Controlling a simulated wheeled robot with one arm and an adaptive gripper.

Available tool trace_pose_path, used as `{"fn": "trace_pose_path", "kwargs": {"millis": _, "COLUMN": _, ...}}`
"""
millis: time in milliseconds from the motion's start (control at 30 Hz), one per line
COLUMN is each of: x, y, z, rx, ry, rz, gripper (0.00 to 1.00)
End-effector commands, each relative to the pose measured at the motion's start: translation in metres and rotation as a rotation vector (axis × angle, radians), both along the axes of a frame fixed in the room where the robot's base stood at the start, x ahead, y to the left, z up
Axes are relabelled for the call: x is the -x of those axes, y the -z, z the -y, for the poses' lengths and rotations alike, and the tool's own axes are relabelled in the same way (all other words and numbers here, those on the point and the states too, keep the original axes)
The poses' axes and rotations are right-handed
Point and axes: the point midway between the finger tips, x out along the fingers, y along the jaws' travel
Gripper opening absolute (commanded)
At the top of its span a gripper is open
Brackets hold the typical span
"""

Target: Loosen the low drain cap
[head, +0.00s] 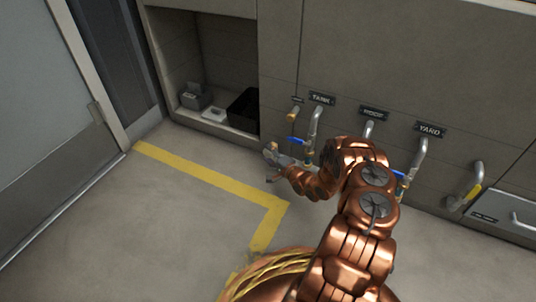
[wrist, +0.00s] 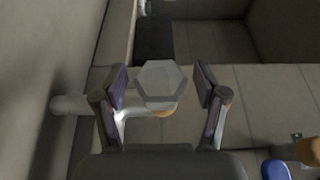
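The low drain cap (wrist: 161,82) is a grey hexagon in the wrist view, seen face-on between my two fingers. A pale pipe (wrist: 72,105) runs behind it to the left, and a bit of brass shows just below the cap. My gripper (wrist: 160,90) is open, with one finger on each side of the cap. A gap shows between each finger and the cap, so neither appears to touch it. In the head view my gripper (head: 274,165) is low by the wall under the TANK label (head: 321,99). My arm hides part of the pipework there.
An alcove holds a black bin (head: 243,108) and small grey items. A yellow floor line (head: 205,171) crosses open floor at left.

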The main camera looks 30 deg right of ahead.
Motion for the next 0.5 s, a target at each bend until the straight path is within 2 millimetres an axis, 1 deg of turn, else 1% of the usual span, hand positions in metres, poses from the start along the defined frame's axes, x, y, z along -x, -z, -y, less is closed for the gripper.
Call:
{"fn": "trace_pose_path", "kwargs": {"millis": 33, "x": 0.0001, "y": 0.0, "z": 0.0002, "rx": 0.0, "ry": 0.0, "rz": 0.0, "gripper": 0.65}}
{"fn": "trace_pose_path", "kwargs": {"millis": 67, "x": 0.0002, "y": 0.0, "z": 0.0002, "rx": 0.0, "ry": 0.0, "rz": 0.0, "gripper": 0.62}}
{"fn": "trace_pose_path", "kwargs": {"millis": 500, "x": 0.0003, "y": 0.0, "z": 0.0005, "rx": 0.0, "ry": 0.001, "rz": 0.0, "gripper": 0.16}}
